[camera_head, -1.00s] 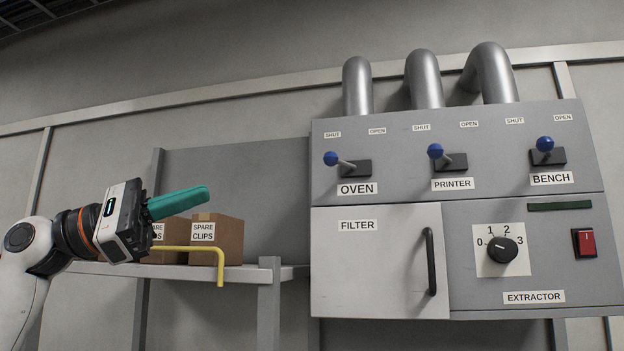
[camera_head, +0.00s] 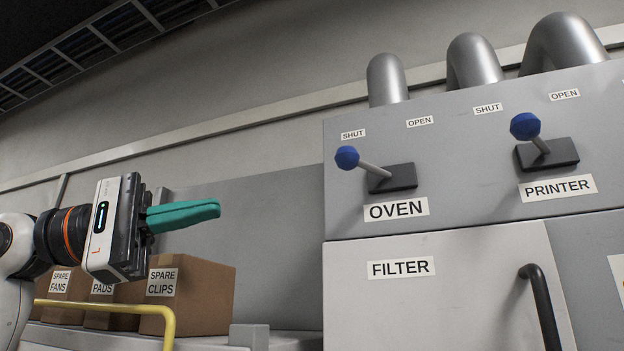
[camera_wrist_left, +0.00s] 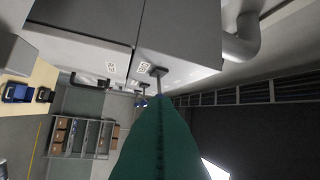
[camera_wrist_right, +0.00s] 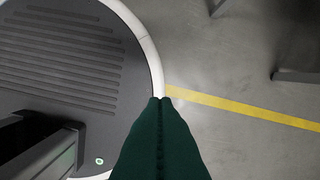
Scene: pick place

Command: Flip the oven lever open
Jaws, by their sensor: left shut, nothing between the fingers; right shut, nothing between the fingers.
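The oven lever (camera_head: 375,169) is a grey rod with a blue knob on a dark base, above the OVEN label. It leans left, toward the SHUT label (camera_head: 353,134); the OPEN label (camera_head: 420,122) is to its right. My left gripper (camera_head: 218,208) is shut and empty, left of the lever and a little lower, apart from it in the picture. In the left wrist view its teal fingers (camera_wrist_left: 160,125) are together, with small levers beyond their tips. My right gripper (camera_wrist_right: 160,100) is shut and empty above the floor, outside the head view.
The printer lever (camera_head: 540,145) stands to the right on the same grey panel. Below is the FILTER door (camera_head: 440,300) with a black handle (camera_head: 541,305). Cardboard boxes (camera_head: 205,295) and a yellow bar (camera_head: 110,306) are at the lower left. Open space lies between gripper and panel.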

